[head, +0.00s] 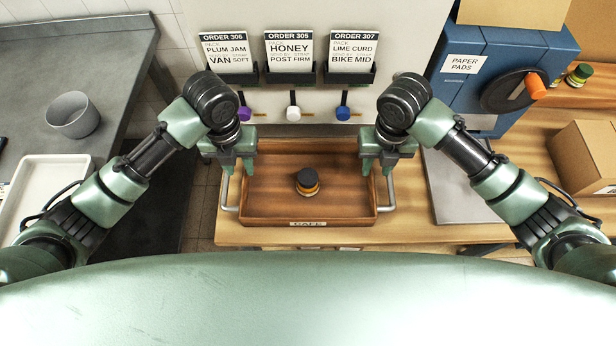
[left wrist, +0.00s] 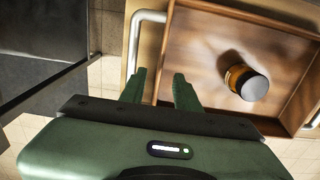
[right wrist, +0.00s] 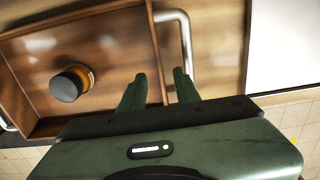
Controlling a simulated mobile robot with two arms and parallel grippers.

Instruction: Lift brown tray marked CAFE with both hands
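The brown wooden tray (head: 345,212) rests on the wooden counter, with a CAFE label (head: 307,223) on its near wall. It has a metal handle at each side, left (head: 224,194) and right (head: 391,192). A dark-lidded amber jar (head: 307,182) stands inside it. My left gripper (head: 237,165) is over the tray's left side; its fingers (left wrist: 158,80) are apart, near the left handle and side wall. My right gripper (head: 378,165) is over the right side; its fingers (right wrist: 158,82) are apart, near the right handle. Whether the fingers touch the handles is unclear.
Order cards (head: 289,52) stand on a panel behind the tray, above several coloured knobs. A blue paper-pads machine (head: 500,60) and a cardboard box (head: 590,155) are at right. A grey plate (head: 455,185) lies right of the tray. A grey bench with a bowl (head: 73,116) is at left.

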